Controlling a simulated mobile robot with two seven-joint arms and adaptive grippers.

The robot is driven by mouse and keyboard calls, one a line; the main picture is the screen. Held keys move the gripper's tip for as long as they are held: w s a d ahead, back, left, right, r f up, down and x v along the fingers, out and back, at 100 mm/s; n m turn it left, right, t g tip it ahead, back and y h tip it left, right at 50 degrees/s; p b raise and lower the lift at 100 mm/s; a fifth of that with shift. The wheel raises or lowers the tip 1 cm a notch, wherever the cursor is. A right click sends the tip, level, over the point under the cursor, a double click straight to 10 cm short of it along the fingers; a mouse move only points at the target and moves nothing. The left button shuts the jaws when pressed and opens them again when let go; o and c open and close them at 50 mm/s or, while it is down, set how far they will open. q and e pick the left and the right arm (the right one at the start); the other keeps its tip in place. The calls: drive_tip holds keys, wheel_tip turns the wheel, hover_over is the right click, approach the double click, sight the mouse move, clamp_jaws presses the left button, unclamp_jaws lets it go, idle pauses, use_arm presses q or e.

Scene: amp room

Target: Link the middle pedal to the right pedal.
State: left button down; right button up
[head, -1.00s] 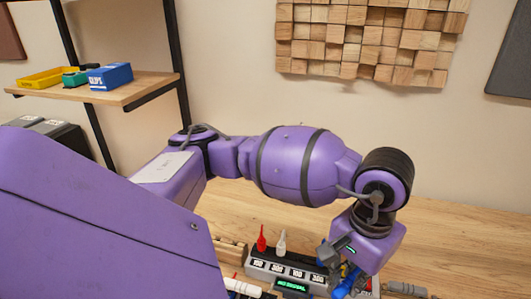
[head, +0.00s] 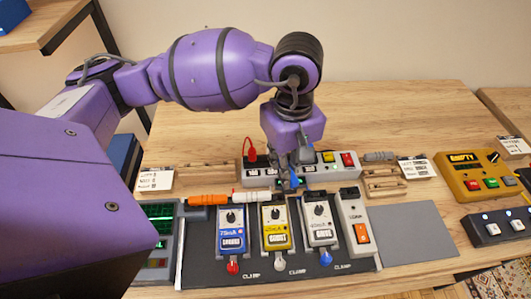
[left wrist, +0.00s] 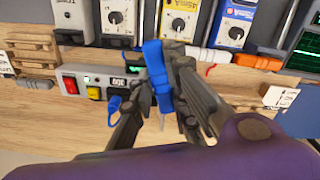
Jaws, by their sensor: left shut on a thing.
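The middle pedal (head: 275,228) is yellow and stands on the dark pedal board (head: 300,268) between a blue pedal (head: 231,232) and the right pedal (head: 320,222), which is white. My left gripper (head: 291,180) points down behind the yellow and white pedals. In the left wrist view it is shut on a blue cable plug (left wrist: 158,75), whose tip lies close to the yellow pedal's back edge. Whether the plug touches a jack cannot be told. A small blue piece (left wrist: 114,103) shows beside one finger. My right gripper is not in view.
An orange cable plug (head: 208,199) and a white one (head: 256,197) lie behind the pedals. A power box (head: 335,172) stands behind my gripper. A tall switch pedal (head: 355,220) is right of the white pedal. A grey mat (head: 415,232) lies clear at right.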

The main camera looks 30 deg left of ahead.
use_arm(q)
drive_tip(key=n, duration=0.3)
drive_tip(key=shift+w+d+r, duration=0.2)
drive_tip(key=shift+d, duration=0.15)
wheel_tip(320, 180, down, 7)
drive_tip(key=d+n+b, duration=0.2)
drive_tip(key=n, duration=0.9)
drive_tip(key=shift+w+d+f, duration=0.15)
drive_tip(key=shift+w, duration=0.3)
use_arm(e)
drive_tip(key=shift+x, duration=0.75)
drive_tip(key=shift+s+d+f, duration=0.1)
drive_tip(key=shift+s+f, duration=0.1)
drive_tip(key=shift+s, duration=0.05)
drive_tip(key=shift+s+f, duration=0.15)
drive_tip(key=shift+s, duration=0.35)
